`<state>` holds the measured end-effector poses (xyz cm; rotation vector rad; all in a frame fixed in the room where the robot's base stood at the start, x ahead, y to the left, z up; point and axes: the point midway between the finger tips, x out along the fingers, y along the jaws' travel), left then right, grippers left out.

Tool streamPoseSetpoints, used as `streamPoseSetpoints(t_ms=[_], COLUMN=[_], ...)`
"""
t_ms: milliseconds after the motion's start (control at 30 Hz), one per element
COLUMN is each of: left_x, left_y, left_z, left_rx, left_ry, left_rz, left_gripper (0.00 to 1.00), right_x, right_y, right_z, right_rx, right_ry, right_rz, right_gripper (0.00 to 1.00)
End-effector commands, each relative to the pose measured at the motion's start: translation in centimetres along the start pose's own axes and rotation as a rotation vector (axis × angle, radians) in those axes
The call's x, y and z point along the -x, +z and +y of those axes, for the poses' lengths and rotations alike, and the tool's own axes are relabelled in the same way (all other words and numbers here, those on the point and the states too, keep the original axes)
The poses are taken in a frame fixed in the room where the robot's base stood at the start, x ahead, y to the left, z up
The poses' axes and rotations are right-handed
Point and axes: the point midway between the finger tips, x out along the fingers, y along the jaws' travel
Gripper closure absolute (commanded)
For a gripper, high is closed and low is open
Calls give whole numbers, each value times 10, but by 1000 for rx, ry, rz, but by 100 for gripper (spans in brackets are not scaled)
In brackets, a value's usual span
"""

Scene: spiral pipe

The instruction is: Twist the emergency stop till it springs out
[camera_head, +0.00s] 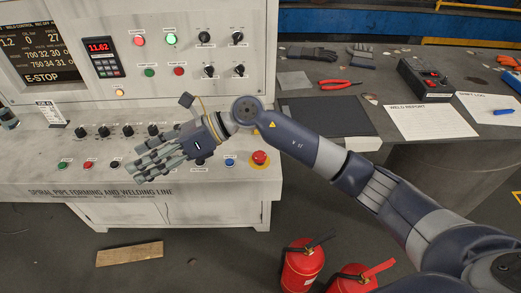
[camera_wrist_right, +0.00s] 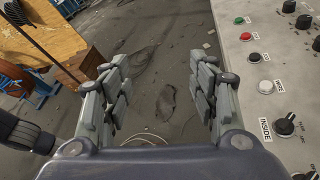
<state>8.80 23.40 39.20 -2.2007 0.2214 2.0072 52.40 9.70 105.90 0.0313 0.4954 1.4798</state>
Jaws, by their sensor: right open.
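The emergency stop (camera_head: 260,157) is a red mushroom button on a yellow round base, near the right end of the console's sloping panel in the head view. My right gripper (camera_head: 150,168) is open and empty above the panel, to the left of the button, its fingers pointing left and away from it. In the right wrist view, the same gripper (camera_wrist_right: 165,85) has its fingers wide apart with only floor between them. The emergency stop is not in the wrist view.
The console screen (camera_head: 42,77) reads E-STOP. Black knobs (camera_head: 104,131) and small coloured buttons (camera_head: 62,165) line the panel near the gripper. A table with red pliers (camera_head: 340,83) and a control box (camera_head: 424,80) stands right. Fire extinguishers (camera_head: 302,266) stand on the floor.

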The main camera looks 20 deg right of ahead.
Motion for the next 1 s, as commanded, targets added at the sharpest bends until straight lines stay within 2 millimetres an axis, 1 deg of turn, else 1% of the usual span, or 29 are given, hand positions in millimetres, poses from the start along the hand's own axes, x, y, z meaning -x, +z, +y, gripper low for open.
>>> streamPoseSetpoints(t_ms=[33,67,133,167,233,267,300,367,400,500,533,600,700,767,867,1000], left_x=[0,0,0,0,0,0,0,-1,-1,-1,-1,-1,0,2,6,13], left_y=[0,0,0,0,0,0,0,0,0,0,0,0,0,0,0,-1], left_z=[1,1,1,1,1,1,1,1,1,1,1,1,1,1,0,-1], left_rx=[0,0,0,0,-1,-1,-1,-1,-1,-1,-1,-1,-1,-1,-1,-2], left_ry=[1,1,1,1,1,1,1,1,1,1,1,1,1,1,0,-1], left_rz=[0,0,0,0,0,0,0,0,0,0,0,0,0,0,0,0], left_gripper=[60,60,60,60,60,60,60,60,60,60,60,60,60,60,60,60], right_x=[9,16,38,49,82,98,121,153,173,215,225,240,249,249,244,236], right_y=[-13,-23,-44,-52,-67,-71,-76,-80,-81,-81,-81,-80,-81,-85,-97,-121], right_z=[-14,-21,-40,-48,-68,-76,-86,-97,-102,-110,-111,-112,-114,-114,-118,-126], right_rx=[69,104,174,198,242,255,266,273,271,255,249,238,230,227,227,224], right_ry=[-25,-36,-66,-81,-116,-133,-154,-183,-201,-236,-244,-255,-261,-259,-258,-257], right_rz=[123,198,376,452,629,702,796,922,994,1135,1165,1215,1247,1250,1249,1248], right_gripper=[45,45,45,45,45,45,45,45,45,45,45,45,45,45,45,45])
